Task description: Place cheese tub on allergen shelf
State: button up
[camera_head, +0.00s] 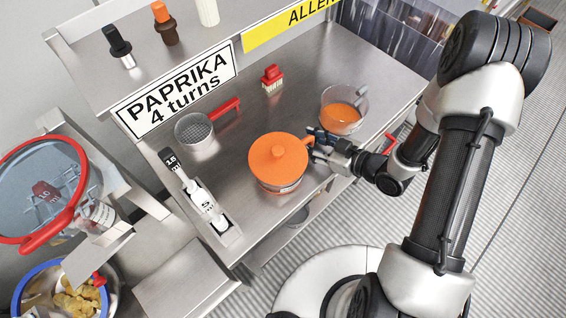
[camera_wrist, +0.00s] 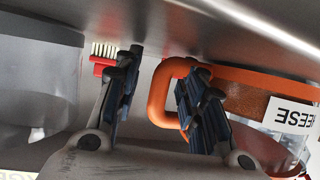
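The cheese tub (camera_head: 278,162) stands on the metal counter, a clear tub with an orange lid and top knob. In the wrist view its CHEESE label (camera_wrist: 291,117) and orange handle (camera_wrist: 160,90) show at the right. My gripper (camera_head: 316,143) is at the tub's right side. In the wrist view my gripper (camera_wrist: 162,88) is open, with part of the handle loop between its fingers; the right finger overlaps the loop. I cannot tell whether they touch. The allergen shelf (camera_head: 225,35) is the raised shelf at the top, with a yellow sign (camera_head: 290,25) partly cut off.
A clear jug of orange liquid (camera_head: 341,113) stands right of the tub. A red brush (camera_head: 271,79), a sieve with red handle (camera_head: 195,132) and a measuring-spoon holder (camera_head: 205,205) are on the counter. Shakers (camera_head: 165,25) stand on the shelf. A PAPRIKA sign (camera_head: 180,88) fronts it.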

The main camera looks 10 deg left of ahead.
grip_shut()
dwell(0.7)
